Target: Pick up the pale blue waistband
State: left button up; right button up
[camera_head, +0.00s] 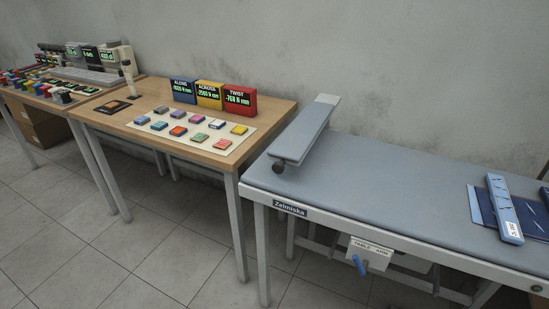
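A pale blue strip (505,208), which looks like the waistband, lies at the far right on the grey padded table. It is long and narrow, with small dark marks along it and a white label near its front end. It lies across a dark blue flat piece (480,207) that shows on its left side. More blue material is cut off by the right edge of the picture. I cannot make out either of my grippers in this view.
The padded table (370,195) is bare left of the strip. A raised grey padded arm (306,132) stands at its left end. A wooden desk (284,104) holds blue, yellow and red displays and several coloured blocks. A blue handle (358,265) hangs below the padded table's front edge.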

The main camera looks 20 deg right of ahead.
aim_at(510, 229)
jog(key=z, duration=2.15)
